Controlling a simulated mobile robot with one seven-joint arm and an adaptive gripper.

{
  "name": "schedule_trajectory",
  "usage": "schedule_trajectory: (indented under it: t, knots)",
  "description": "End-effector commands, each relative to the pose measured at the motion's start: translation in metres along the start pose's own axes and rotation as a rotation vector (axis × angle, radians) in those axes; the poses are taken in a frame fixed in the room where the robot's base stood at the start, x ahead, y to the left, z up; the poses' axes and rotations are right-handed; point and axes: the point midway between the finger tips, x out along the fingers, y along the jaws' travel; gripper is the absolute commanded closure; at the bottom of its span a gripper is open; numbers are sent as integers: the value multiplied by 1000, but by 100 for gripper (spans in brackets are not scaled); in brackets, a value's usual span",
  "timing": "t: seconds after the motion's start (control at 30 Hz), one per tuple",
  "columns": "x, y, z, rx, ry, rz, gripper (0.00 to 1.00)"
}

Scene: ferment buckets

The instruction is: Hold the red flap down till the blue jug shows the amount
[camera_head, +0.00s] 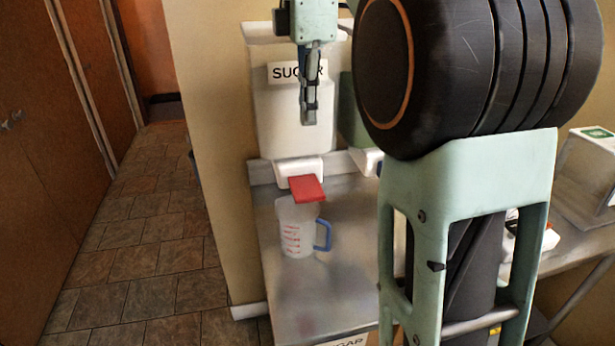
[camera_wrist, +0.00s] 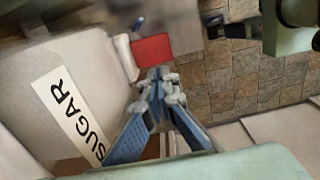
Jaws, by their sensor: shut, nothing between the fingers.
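The red flap (camera_head: 307,188) sticks out from the white spout at the base of the white SUGAR dispenser (camera_head: 290,105). It also shows in the wrist view (camera_wrist: 152,51), just beyond the fingertips. The jug (camera_head: 297,228) is clear with red markings and a blue handle (camera_head: 323,235). It stands upright on the metal counter under the flap; I cannot make out any contents. My gripper (camera_head: 309,122) is shut and empty, pointing down in front of the dispenser, above the flap and apart from it in the head view. In the wrist view the gripper's fingertips (camera_wrist: 155,72) meet.
The metal counter (camera_head: 325,285) is clear in front of the jug. A green dispenser (camera_head: 353,120) with its own white spout stands to the right, partly hidden by my arm. A beige box (camera_head: 588,175) is at the far right. Tiled floor (camera_head: 150,240) lies left of the counter.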

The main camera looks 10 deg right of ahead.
Motion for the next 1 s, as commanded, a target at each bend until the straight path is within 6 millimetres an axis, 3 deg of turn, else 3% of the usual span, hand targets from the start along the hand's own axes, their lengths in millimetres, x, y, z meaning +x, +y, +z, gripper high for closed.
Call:
schedule_trajectory:
  t: [0.23, 0.7, 1.0]
  knots:
    - [23, 0, 0, -1, 0, -2, 100]
    - [113, -1, -1, -2, 0, -4, 100]
    - [139, 0, 0, -1, 0, 0, 100]
